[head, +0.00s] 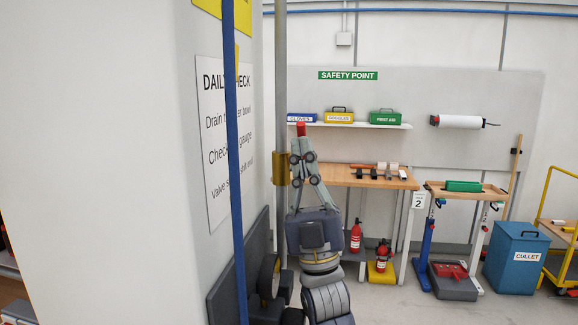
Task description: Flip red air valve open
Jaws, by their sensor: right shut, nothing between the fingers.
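A brass-coloured valve body (281,168) sits on a grey vertical pipe (280,90) left of the centre in the head view. A small red piece (301,129), which looks like the end of the red air valve's lever, shows just above my right fingertips. The rest of the lever is hidden or cannot be made out. My right gripper (301,143) points upward just right of the pipe, with its fingers shut and empty. Its tips overlap the bottom of the red piece; whether they touch it I cannot tell. My left gripper is not in view.
A blue vertical pipe (233,180) runs in front of the wall sign (214,140), left of the grey pipe. A wooden bench (345,178), fire extinguishers (355,236) and a blue cullet bin (515,260) stand behind to the right. Open floor lies at lower right.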

